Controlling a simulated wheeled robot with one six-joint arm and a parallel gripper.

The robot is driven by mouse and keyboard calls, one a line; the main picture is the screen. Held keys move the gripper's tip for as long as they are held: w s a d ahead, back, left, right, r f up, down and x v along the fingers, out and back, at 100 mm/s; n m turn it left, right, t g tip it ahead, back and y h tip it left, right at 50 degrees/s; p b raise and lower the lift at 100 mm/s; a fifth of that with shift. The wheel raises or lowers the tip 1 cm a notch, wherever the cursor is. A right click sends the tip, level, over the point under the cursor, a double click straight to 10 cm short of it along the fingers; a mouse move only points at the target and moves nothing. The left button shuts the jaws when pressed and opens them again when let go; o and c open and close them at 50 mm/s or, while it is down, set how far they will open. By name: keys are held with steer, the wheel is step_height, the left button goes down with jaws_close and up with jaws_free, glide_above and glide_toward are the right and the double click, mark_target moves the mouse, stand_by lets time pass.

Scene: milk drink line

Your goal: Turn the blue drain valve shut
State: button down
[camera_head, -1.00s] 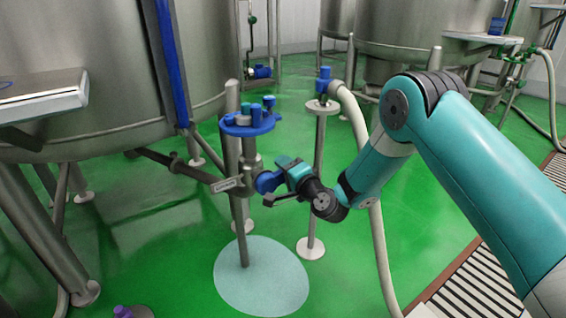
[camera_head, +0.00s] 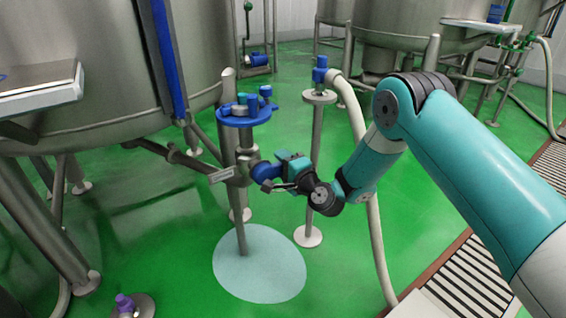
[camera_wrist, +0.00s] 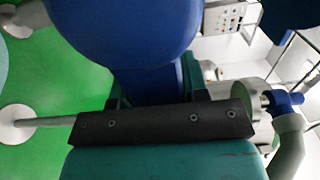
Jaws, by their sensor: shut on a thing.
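The blue drain valve (camera_head: 265,172) sits on the side of the steel pipe fitting below the round blue tray (camera_head: 243,118). My gripper (camera_head: 281,168) comes at it from the right and is shut on the valve's blue handle. In the wrist view the blue handle (camera_wrist: 150,85) runs down between my jaws, and the valve's round blue part (camera_wrist: 125,30) fills the top. The far side of the handle and the jaw tips are hidden.
A steel tank (camera_head: 110,70) stands close at left. A thin post with a round plate (camera_head: 318,97) and a pale hose (camera_head: 372,220) stand just behind and right of my gripper. A pale disc (camera_head: 260,275) lies on the green floor. A purple-capped fitting (camera_head: 124,303) is at bottom left.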

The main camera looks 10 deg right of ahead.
steer(key=c, duration=0.6)
jaws_free()
steer(key=shift+c, duration=0.2)
steer(key=shift+s+d+f, duration=0.2)
steer(key=shift+s, duration=0.15)
steer(key=b+v, duration=1.6)
steer(key=b, duration=0.4)
steer(key=shift+s+d, duration=0.2)
steer(key=shift+r, duration=0.1)
